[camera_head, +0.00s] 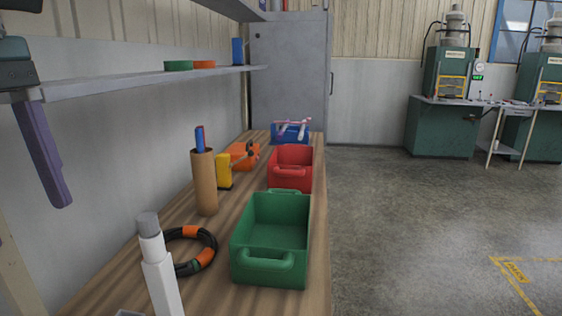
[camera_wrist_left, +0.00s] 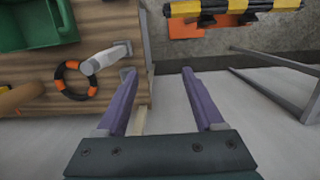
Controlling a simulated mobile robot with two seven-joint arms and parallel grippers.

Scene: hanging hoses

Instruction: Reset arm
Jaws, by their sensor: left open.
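My left gripper (camera_wrist_left: 158,75) is open, with two purple fingers spread wide and nothing between them in the left wrist view. In the head view one purple finger of the left gripper (camera_head: 45,155) hangs down at the far left, beside the shelf and above the bench. A coiled black hose with orange bands (camera_head: 203,258) lies on the bench, apart from the gripper. The hose also shows in the left wrist view (camera_wrist_left: 62,85), to the left of the fingers. My right gripper is in neither view.
The wooden bench (camera_head: 130,262) holds a green bin (camera_head: 268,264), a red bin (camera_head: 290,182), a brown cylinder (camera_head: 205,184) and a white post-like object (camera_head: 160,272). A grey shelf (camera_head: 140,80) runs along the wall. The floor (camera_head: 410,230) to the right is clear.

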